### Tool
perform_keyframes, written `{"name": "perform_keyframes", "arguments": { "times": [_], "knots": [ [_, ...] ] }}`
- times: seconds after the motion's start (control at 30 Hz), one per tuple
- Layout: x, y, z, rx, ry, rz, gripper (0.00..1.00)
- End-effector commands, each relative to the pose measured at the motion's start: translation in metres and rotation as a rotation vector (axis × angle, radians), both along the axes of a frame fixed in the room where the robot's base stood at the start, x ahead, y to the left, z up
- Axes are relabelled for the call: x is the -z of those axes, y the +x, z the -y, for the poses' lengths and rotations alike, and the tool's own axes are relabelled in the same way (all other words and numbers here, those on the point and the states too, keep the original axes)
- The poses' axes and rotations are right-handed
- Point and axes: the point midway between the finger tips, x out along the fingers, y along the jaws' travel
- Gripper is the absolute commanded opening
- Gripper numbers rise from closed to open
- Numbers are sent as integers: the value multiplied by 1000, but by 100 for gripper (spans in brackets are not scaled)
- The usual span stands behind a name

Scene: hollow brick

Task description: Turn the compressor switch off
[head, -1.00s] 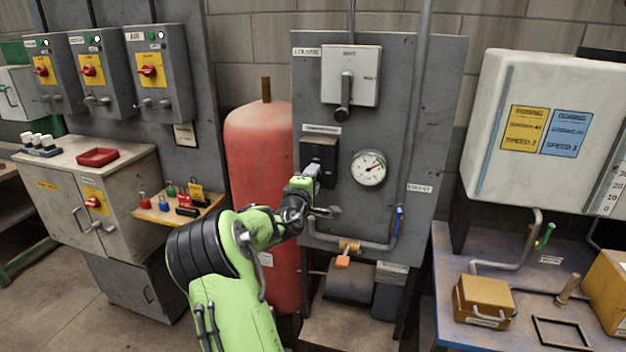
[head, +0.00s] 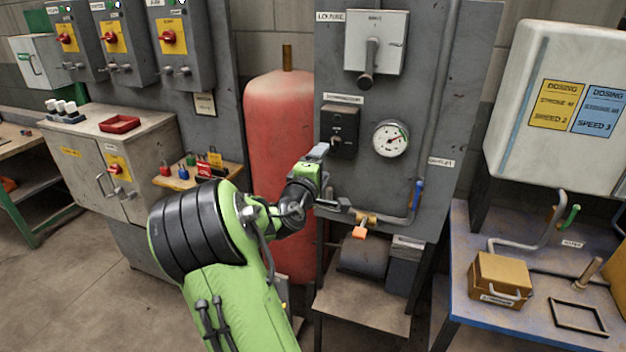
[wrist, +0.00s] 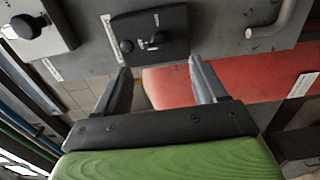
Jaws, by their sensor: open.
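The compressor switch is a dark box (head: 340,128) with a knob, under a white label on the grey panel. In the wrist view the same box (wrist: 150,32) is upside down at the top, with a round knob and small metal parts on its face. I cannot read the switch position. My gripper (head: 323,178) is open and empty, below and left of the box in the head view. In the wrist view its two fingers (wrist: 160,66) point toward the box and appear apart from it.
A grey lever switch (head: 376,42) is above and a pressure gauge (head: 391,138) right of the box. A red tank (head: 275,120) stands left, behind my arm.

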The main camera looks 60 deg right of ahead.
Motion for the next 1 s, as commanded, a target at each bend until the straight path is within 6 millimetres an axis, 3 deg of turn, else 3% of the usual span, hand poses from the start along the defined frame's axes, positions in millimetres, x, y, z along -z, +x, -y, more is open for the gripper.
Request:
{"name": "perform_keyframes", "arguments": {
  "times": [0.1, 0.3, 1.0],
  "knots": [
    [3, -3, -34, -7, 3, 0, 71],
    [2, -9, -65, -3, 1, 0, 71],
    [1, -11, -69, 0, 10, 10, 71]
  ]
}}
